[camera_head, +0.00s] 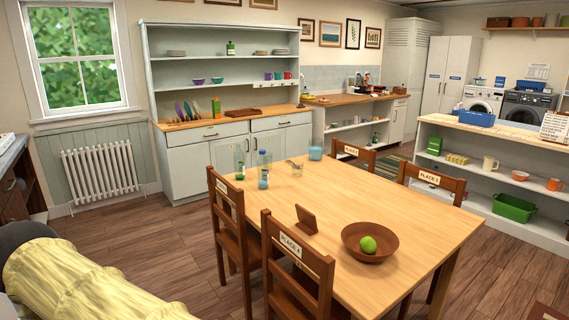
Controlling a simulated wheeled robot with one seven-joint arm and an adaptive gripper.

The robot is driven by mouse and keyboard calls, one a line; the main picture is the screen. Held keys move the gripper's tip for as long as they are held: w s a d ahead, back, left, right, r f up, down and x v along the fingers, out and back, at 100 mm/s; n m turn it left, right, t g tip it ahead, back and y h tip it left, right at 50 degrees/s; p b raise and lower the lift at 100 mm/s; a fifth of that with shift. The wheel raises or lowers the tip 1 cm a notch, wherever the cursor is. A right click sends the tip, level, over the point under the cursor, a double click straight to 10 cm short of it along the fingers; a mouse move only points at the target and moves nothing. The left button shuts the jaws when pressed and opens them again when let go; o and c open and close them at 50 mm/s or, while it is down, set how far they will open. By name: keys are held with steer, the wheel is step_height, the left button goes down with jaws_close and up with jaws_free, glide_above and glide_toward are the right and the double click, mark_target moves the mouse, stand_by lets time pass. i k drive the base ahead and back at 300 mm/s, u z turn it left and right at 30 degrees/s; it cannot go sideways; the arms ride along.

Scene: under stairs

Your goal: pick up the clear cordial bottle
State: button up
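Two small clear bottles stand upright and close together at the far left corner of the wooden table (340,195). The left clear bottle (239,160) shows some green low down. The right clear bottle (264,170) shows blue at its top and a blue-green patch near its base. I cannot tell which of them is the cordial bottle, as no label is readable. My gripper is not in view, so its distance from the bottles does not show.
A clear glass (295,168) and a pale blue container (315,150) stand right of the bottles. A brown bowl (370,255) with a green ball and a brown stand (307,220) are nearer. Chairs (232,235) line the table's left side.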

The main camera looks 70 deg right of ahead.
mark_target(238, 155)
steer(key=z, duration=0.9)
steer(key=i, duration=0.8)
steer(key=z, duration=0.8)
